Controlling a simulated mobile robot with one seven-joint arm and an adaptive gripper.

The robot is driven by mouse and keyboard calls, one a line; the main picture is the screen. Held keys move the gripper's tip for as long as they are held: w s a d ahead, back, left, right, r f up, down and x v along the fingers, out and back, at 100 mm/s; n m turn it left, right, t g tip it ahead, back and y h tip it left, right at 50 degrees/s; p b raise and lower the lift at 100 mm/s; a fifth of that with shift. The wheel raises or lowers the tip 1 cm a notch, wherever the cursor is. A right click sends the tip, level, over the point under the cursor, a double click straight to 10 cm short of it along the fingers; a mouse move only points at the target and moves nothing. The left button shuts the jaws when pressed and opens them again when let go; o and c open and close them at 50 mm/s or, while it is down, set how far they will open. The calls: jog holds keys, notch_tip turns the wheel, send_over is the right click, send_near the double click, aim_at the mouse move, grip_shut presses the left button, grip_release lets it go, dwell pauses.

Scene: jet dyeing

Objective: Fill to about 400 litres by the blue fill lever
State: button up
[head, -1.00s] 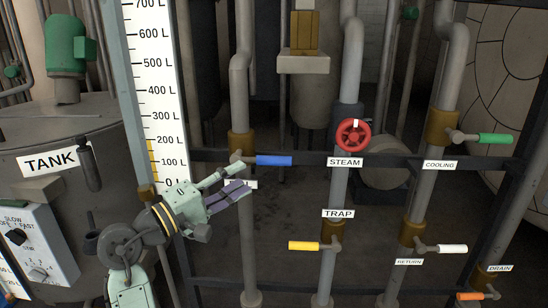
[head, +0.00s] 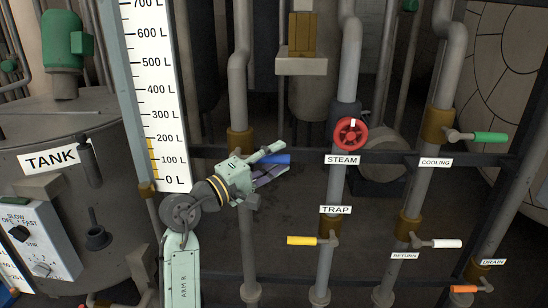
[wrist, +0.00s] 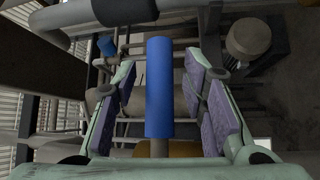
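The blue fill lever (head: 277,159) is a blue handle on a valve of a vertical pipe, partly hidden behind my gripper (head: 272,161) in the head view. In the wrist view the blue lever (wrist: 159,88) lies between the two purple-padded fingers of my gripper (wrist: 164,100). The fingers are open, with a gap on each side of the lever. The level scale (head: 160,75) reads from 0 to above 700 L, and its yellow column (head: 152,155) stands near 200 L.
A red steam wheel (head: 351,133) stands right of the lever. A yellow trap lever (head: 301,240), white return lever (head: 447,243), green cooling lever (head: 491,137) and orange drain lever (head: 464,289) are further right or lower. The tank (head: 60,125) is at left.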

jog(key=shift+c, duration=0.5)
grip_shut()
dwell(0.3)
